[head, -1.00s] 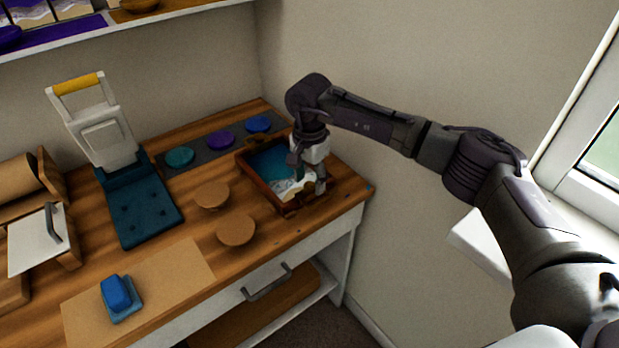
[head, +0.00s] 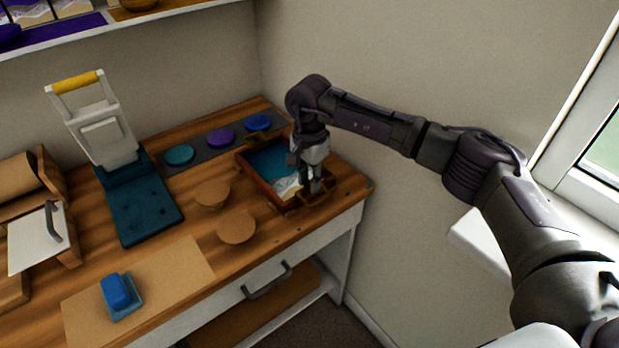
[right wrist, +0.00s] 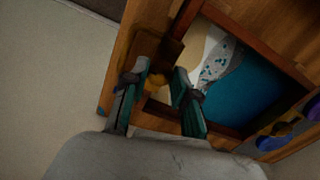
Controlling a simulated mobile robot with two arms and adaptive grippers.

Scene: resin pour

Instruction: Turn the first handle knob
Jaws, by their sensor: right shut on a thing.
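A wooden tray frame (head: 250,172) with a blue, white and sand-coloured picture (head: 268,163) inside stands at the right end of the bench. My right gripper (head: 315,187) points down at the frame's near right side. In the right wrist view, my right gripper (right wrist: 160,82) has its two fingers on either side of a small yellow-brown knob (right wrist: 155,80) beside the frame, and it is shut on that knob. The fingers hide part of the knob. My left gripper is not in view.
Two round wooden pieces (head: 236,229) lie left of the frame. Blue, purple and teal cups (head: 220,137) sit on a dark strip behind. A white press with a yellow handle (head: 78,82) stands at the left. A wall and a window sill are at the right.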

